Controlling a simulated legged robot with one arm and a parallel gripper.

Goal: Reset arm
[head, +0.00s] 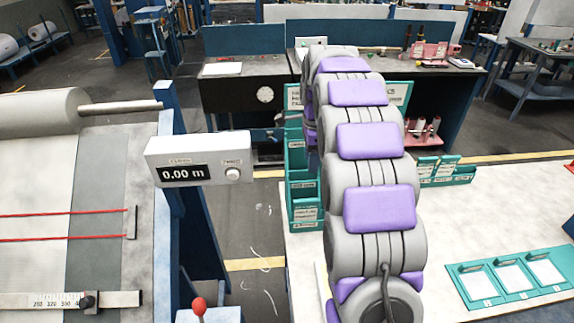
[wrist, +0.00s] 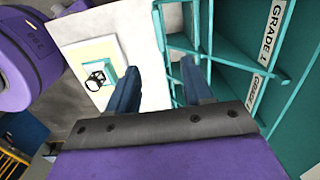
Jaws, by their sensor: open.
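My arm stretches away from me over the pale worktable (head: 305,290) in the head view, and its own links hide the gripper there. In the wrist view my gripper (wrist: 158,75) shows two blue fingers spread apart, with nothing between them. To the right of the fingers is a teal rack (wrist: 225,48) with several compartments and "GRADE 1" labels. To the left a cream panel (wrist: 88,52) bears a small teal piece and a black-and-white mark.
A counter reading "0.00 m" (head: 198,160) stands left of my arm, near a red-knobbed lever (head: 198,306). Teal bins (head: 304,190) stand close beside the arm. A teal three-place tray (head: 512,278) lies at right. The table between is mostly clear.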

